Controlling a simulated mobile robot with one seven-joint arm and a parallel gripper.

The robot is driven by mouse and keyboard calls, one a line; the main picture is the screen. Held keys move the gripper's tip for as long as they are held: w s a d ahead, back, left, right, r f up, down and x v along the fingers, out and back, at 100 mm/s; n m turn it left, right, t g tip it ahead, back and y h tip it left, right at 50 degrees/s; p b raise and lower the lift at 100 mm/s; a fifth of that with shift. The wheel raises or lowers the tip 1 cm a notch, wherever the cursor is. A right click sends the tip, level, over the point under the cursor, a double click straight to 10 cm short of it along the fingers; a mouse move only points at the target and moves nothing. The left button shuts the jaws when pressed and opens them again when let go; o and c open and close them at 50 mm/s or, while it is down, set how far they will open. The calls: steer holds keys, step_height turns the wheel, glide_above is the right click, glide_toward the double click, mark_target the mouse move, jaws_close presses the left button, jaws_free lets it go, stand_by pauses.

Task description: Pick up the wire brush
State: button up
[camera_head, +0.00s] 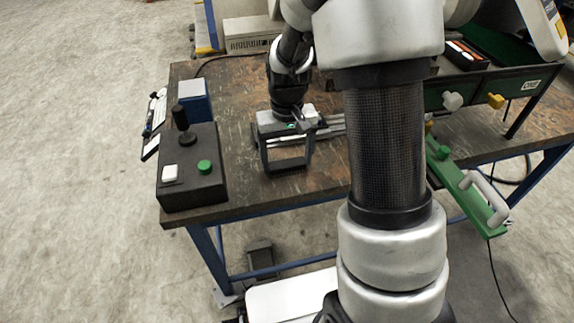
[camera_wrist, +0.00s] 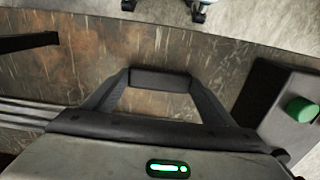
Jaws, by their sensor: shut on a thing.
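My gripper (camera_head: 287,168) is over the left part of the workbench, with its two dark fingers pointing toward the front edge. No bristles show, so I cannot tell for sure that this bar is the wire brush. The green light on my gripper body is visible in both views. I cannot clearly make out a wire brush elsewhere on the bench; my arm hides much of its middle.
A black control box (camera_head: 193,175) with a joystick and green button stands left of my gripper. A blue box (camera_head: 193,101) is behind it. Metal rails (camera_head: 332,127) lie to the right. Bare wood (camera_head: 235,198) shows near the front edge.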

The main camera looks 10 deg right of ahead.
mark_target(287, 162)
step_height(287, 162, up, 10)
steer(key=p, duration=0.2)
stand_by(0.3)
